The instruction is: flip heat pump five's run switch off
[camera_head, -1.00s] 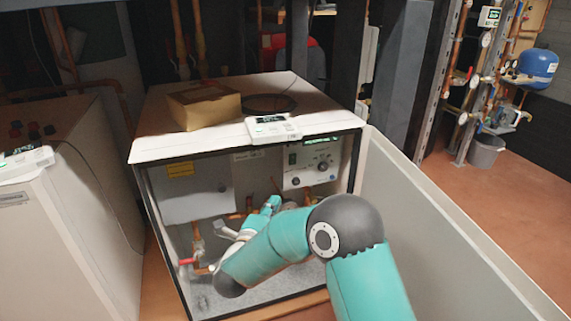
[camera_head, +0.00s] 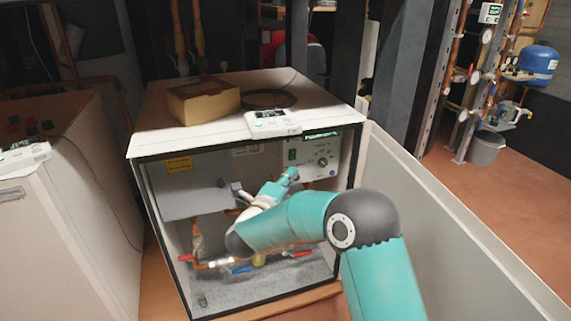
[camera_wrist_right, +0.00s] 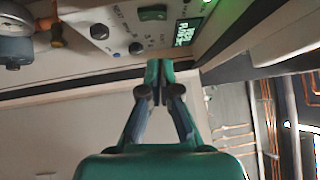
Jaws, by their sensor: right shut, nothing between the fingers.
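The open heat pump cabinet (camera_head: 165,147) stands in the middle of the head view. Its white control panel (camera_head: 334,150) at the upper right inside carries a green rocker switch (camera_head: 292,155), a lit display (camera_head: 322,135) and a dark knob (camera_head: 323,162). My right gripper (camera_head: 291,173) is inside the cabinet, just below the switch in the picture; I cannot tell whether it touches the panel. In the right wrist view its fingers (camera_wrist_right: 158,73) are together and empty, with the panel's display (camera_wrist_right: 186,33), knobs (camera_wrist_right: 100,31) and a dark green part (camera_wrist_right: 152,13) beyond. My left gripper is not seen.
A cardboard box (camera_head: 203,101) and a white controller (camera_head: 272,123) sit on the cabinet top. Pipes with red and blue valve handles (camera_head: 243,269) run low inside. The cabinet's open side panel (camera_head: 430,225) stands to the right of my arm. Another cabinet (camera_head: 60,190) stands at left.

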